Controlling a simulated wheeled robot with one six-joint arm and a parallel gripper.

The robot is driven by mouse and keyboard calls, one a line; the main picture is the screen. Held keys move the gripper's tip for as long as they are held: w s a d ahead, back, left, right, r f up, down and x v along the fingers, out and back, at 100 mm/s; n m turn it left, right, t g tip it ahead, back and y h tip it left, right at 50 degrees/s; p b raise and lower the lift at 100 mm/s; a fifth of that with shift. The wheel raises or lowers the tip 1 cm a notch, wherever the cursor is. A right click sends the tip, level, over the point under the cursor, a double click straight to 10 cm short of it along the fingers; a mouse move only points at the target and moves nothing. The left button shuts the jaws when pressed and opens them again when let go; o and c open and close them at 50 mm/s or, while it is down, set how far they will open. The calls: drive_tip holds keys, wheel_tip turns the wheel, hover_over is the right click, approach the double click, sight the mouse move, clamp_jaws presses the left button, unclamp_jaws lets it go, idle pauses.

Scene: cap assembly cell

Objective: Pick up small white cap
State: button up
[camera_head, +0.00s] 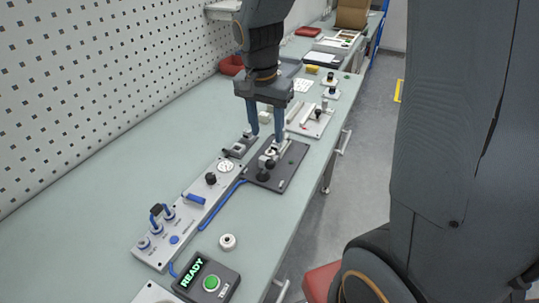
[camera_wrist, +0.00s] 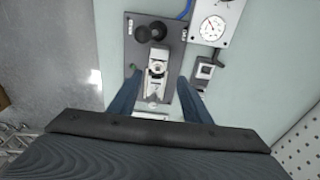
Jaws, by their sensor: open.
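I see nothing held between the fingers. Whether a cap sits in the fixture is too small to tell.
A grey panel (camera_head: 160,250) with a gauge, knobs and blue plugs lies left of the dark plate. The READY box (camera_head: 228,283) with a green button is in front. A pegboard wall (camera_head: 90,90) stands at left.

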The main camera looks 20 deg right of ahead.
sight(270, 151)
drive_tip(key=shift+w+d+f+p, duration=0.15)
drive_tip(key=shift+f+p, duration=0.15)
drive_tip(key=shift+f, duration=0.8)
drive_tip(key=shift+s+d+f+p, duration=0.15)
drive_tip(key=shift+f+p, duration=0.15)
drive_tip(key=shift+f, duration=0.85)
drive_tip(key=shift+w+d+f+p, duration=0.15)
drive_tip(key=shift+f+p, duration=0.15)
drive_tip(key=shift+f, duration=0.8)
drive_tip(key=c, duration=0.8)
